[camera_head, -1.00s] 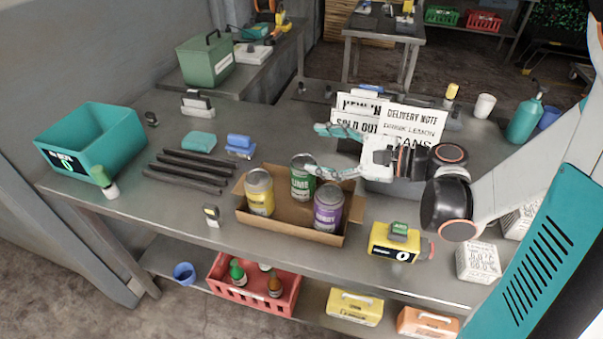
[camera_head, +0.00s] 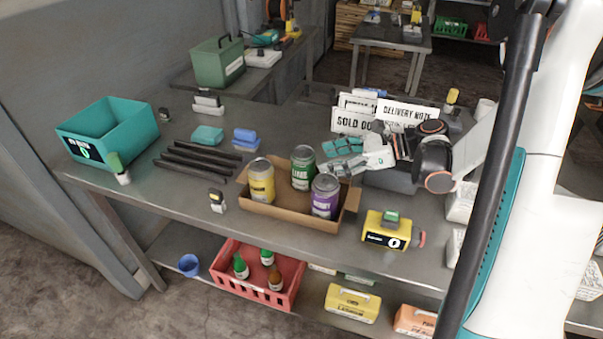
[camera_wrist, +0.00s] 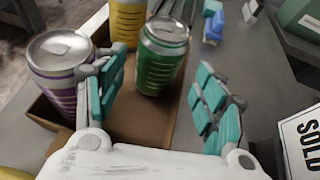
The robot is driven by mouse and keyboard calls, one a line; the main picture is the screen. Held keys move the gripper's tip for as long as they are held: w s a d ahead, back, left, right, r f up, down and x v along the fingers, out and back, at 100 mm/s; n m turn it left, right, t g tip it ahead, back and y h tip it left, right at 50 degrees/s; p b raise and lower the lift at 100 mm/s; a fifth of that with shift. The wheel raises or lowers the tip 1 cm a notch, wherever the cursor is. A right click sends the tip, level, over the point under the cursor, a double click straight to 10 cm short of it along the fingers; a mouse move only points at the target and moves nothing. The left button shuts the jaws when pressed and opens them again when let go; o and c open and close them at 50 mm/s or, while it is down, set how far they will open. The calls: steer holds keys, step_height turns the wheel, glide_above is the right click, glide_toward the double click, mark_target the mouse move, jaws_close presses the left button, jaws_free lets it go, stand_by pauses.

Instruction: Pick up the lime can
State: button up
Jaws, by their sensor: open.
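The lime can (camera_head: 302,168) is green with a silver lid. It stands upright at the back of an open cardboard box (camera_head: 285,212), between a yellow can (camera_head: 261,182) and a purple can (camera_head: 325,198). In the wrist view the lime can (camera_wrist: 164,58) stands ahead, with the purple can (camera_wrist: 62,68) at left and the yellow can (camera_wrist: 127,20) behind. My gripper (camera_head: 340,157) is open and empty, just right of the lime can. In the wrist view its teal-padded fingers (camera_wrist: 160,92) are spread wide, and the can is beyond their tips, not clearly touching.
Signs reading SOLD OUT (camera_head: 352,122) and DELIVERY NOTE (camera_head: 407,113) stand behind my gripper. A yellow scale-like device (camera_head: 386,232) sits right of the box. Black bars (camera_head: 202,165) and a teal bin (camera_head: 112,132) lie left.

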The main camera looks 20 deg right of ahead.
mark_target(304, 165)
steer(key=b+x, duration=0.2)
steer(key=x, duration=0.6)
steer(key=shift+c, duration=0.5)
steer(key=c, duration=1)
steer(key=shift+r, duration=0.1)
